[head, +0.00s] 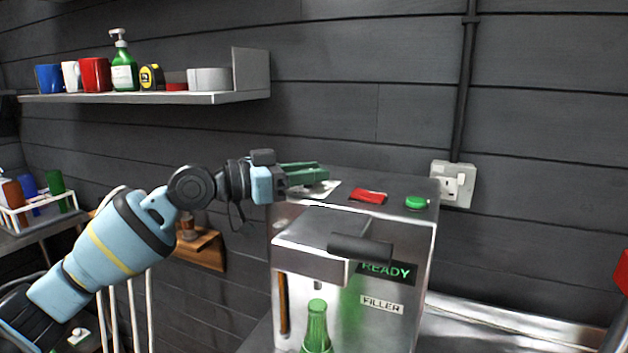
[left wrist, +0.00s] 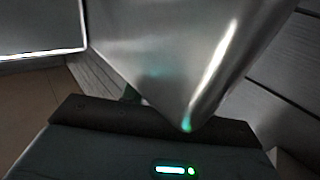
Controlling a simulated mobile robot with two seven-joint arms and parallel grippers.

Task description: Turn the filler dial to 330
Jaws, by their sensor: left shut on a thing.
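The filler (head: 398,325) is a metal box with a green READY display (head: 388,271) and a FILLER label. My left gripper (head: 308,172) reaches in from the left, with its green fingers over the back left of the filler's top. It is shut on the filler dial, which the fingers hide; a pale marked plate (head: 322,189) shows beneath them. I cannot read the dial's setting. In the left wrist view a shiny metal surface (left wrist: 185,60) fills the middle, and the dial cannot be made out. My right gripper is not in view.
A red piece (head: 368,196) and a green button (head: 416,202) are on the filler's top. A dark handle (head: 360,248) juts out in front. A green bottle (head: 317,328) stands in the filler's bay. A shelf (head: 150,97) with mugs is on the wall.

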